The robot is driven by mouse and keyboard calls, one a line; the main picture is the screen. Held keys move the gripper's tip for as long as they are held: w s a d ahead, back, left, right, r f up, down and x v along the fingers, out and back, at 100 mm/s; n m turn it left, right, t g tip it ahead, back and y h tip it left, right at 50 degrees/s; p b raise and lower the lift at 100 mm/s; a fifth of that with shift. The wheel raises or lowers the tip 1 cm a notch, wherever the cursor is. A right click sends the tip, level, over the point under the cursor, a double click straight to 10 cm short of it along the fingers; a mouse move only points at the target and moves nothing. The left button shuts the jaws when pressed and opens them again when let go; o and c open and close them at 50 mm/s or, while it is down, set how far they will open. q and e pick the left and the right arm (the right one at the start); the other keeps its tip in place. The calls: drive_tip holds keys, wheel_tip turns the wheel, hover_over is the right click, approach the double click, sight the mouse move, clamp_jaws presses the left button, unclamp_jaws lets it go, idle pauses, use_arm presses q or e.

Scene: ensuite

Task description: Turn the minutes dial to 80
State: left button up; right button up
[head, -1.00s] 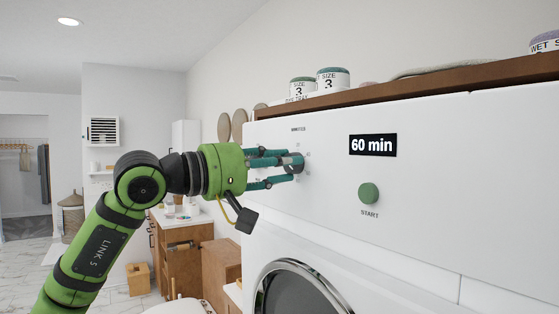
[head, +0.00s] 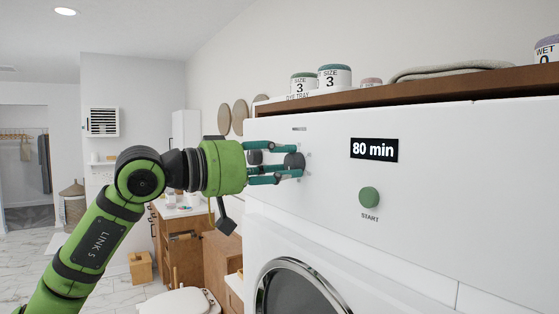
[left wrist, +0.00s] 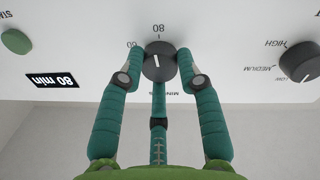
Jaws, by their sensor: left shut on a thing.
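The minutes dial (head: 299,160) is a dark round knob on the white machine's front panel (head: 330,195). In the left wrist view, which is upside down, the dial (left wrist: 158,68) has a white mark pointing close to the printed 80. The 60 is printed beside it. My left gripper (head: 292,167) is shut on the dial, with its teal fingers around the knob's sides. The display (head: 374,149) reads 80 min. My right gripper is not in view.
A green START button (head: 369,197) sits below the display. A second dark knob (left wrist: 301,62), with HIGH, MEDIUM and LOW labels, is beside the minutes dial. A wooden shelf (head: 400,94) with labelled jars (head: 335,77) runs above the panel.

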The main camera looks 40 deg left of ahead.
use_arm(q)
drive_tip(key=shift+s+a+r+m, duration=0.15)
drive_tip(key=shift+r+m, duration=0.3)
drive_tip(key=shift+m, duration=0.65)
drive_tip(key=o, duration=1.1)
drive_tip(key=shift+c, duration=0.2)
drive_tip(key=shift+o, duration=0.4)
drive_tip(key=shift+w+f, duration=0.2)
drive_tip(key=shift+w, duration=0.05)
drive_tip(key=v, duration=1.1)
drive_tip(key=shift+s, duration=0.4)
drive_tip(key=shift+s+a, duration=0.1)
drive_tip(key=shift+a, duration=0.05)
